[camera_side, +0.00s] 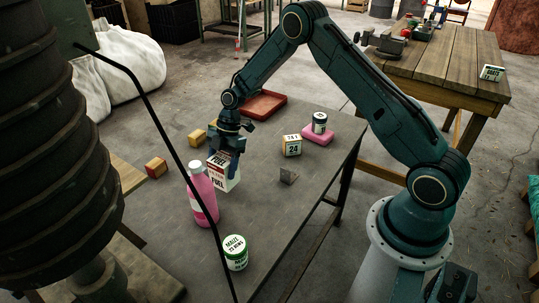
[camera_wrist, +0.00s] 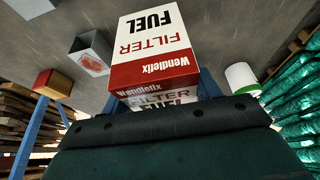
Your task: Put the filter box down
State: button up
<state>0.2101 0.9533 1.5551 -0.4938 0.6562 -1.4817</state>
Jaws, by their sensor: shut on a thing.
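The filter box (camera_side: 222,178) is white and red with "FUEL" lettering, and stands roughly upright at the grey table's (camera_side: 262,205) left part in the side view. My gripper (camera_side: 228,157) is above it, shut on its upper part. In the wrist view the box (camera_wrist: 152,45) fills the upper middle, with "FUEL FILTER" and a red "Wendlefix" band, and a blue finger (camera_wrist: 208,84) shows at its right side. I cannot tell whether its underside touches the table.
A pink bottle (camera_side: 203,197) stands close in front of the box.

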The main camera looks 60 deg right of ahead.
jog(key=shift+f, duration=1.65)
jog(key=shift+f, duration=0.15)
jog(key=o, duration=1.1)
jog(key=shift+o, duration=0.2)
jog(key=v, duration=1.2)
jog(key=shift+r, duration=0.25)
